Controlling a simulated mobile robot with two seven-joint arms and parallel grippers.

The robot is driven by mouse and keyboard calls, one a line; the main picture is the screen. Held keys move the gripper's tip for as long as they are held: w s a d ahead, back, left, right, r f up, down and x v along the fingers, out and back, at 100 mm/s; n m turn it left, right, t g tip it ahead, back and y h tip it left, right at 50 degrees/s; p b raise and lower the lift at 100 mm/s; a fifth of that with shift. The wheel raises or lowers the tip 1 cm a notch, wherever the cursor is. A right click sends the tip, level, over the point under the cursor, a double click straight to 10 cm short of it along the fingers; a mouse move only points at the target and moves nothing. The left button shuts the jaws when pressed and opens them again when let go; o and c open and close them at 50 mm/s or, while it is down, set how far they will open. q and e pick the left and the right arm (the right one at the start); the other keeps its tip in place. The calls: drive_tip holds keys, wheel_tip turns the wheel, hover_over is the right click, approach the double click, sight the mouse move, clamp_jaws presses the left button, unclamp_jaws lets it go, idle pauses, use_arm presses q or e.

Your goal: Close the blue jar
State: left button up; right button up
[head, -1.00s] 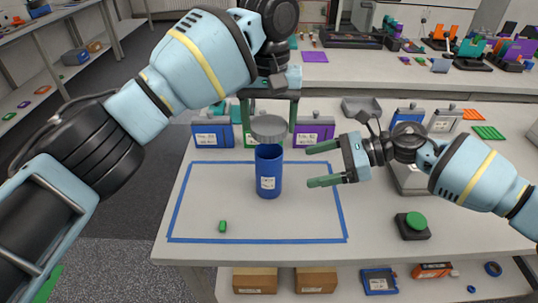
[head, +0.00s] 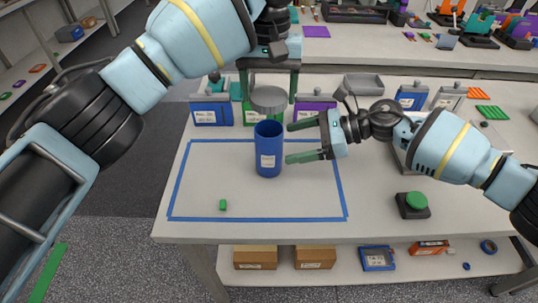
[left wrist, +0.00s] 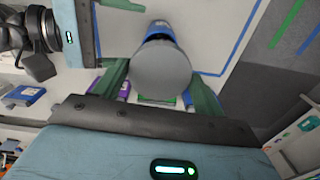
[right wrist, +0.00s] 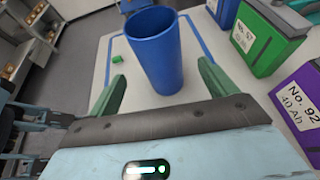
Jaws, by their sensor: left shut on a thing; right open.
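The blue jar (head: 268,158) stands upright and open inside the blue tape rectangle, with a white label on its front. My left gripper (head: 268,98) is shut on the grey round lid (head: 268,99) and holds it above the jar, apart from its rim. In the left wrist view the lid (left wrist: 161,72) covers most of the jar (left wrist: 160,30). My right gripper (head: 303,142) is open, its fingers pointing left at the jar's right side. In the right wrist view the jar (right wrist: 155,50) stands ahead of the open fingers (right wrist: 160,90).
A small green block (head: 223,204) lies in the taped area. Blue (head: 212,112), green and purple (head: 313,112) battery boxes stand behind the jar. A green button on a black base (head: 413,205) is at right.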

sight(269, 148)
drive_tip(key=shift+x, duration=3.6)
drive_tip(key=c, duration=1.5)
use_arm(q)
drive_tip(key=shift+f, duration=2.5)
use_arm(e)
drive_tip(key=shift+o, duration=0.2)
